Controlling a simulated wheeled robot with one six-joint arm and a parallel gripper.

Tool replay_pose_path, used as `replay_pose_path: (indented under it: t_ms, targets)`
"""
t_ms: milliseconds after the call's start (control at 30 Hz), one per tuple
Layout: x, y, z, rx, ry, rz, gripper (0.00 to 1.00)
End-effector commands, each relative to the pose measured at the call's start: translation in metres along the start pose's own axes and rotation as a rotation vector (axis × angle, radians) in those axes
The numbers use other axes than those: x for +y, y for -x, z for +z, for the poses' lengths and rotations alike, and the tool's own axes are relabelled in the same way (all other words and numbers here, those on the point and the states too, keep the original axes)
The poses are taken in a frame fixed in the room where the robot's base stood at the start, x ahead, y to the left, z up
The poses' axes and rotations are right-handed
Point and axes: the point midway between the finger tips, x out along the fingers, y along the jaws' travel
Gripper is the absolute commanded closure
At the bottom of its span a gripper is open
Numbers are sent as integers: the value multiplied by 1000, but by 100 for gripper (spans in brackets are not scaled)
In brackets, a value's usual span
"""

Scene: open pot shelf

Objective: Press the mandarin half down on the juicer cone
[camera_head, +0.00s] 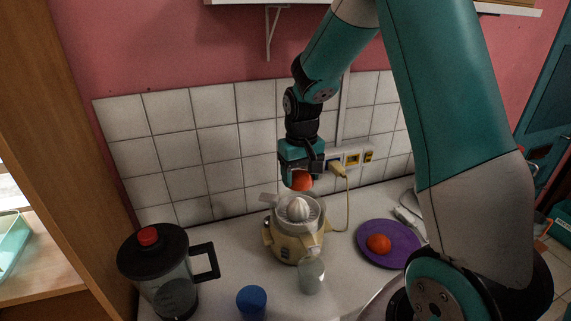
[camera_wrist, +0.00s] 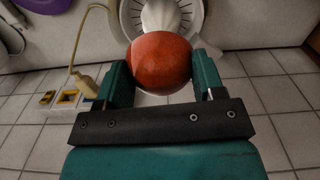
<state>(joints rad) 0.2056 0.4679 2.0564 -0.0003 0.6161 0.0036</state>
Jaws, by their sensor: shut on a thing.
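My gripper (camera_head: 301,182) points down and is shut on an orange mandarin half (camera_head: 302,181). In the wrist view the mandarin half (camera_wrist: 159,62) sits between the two teal fingers of my gripper (camera_wrist: 160,85). The cream juicer (camera_head: 292,243) stands on the counter with its pale ribbed cone (camera_head: 298,209) facing up. The mandarin half is above and slightly behind the cone, with a small apparent gap. In the wrist view the cone (camera_wrist: 165,16) shows just beyond the mandarin, which hides part of it. The fruit's cut face is hidden.
A purple plate (camera_head: 398,252) with another orange mandarin piece (camera_head: 379,243) lies right of the juicer. A clear glass (camera_head: 312,274) and a blue cup (camera_head: 252,301) stand in front. A blender jug (camera_head: 165,270) is at left. Tiled wall and a plugged-in cable (camera_head: 347,200) are close behind.

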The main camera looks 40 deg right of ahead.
Motion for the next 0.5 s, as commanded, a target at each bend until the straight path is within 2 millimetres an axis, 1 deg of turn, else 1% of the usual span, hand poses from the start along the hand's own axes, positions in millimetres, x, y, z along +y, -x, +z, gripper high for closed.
replay_pose_path:
  t_ms: [167, 500]
  targets:
    - [-3, -6, 0, 0, 5, 0, 58]
    - [-3, -33, 0, -1, 4, 0, 58]
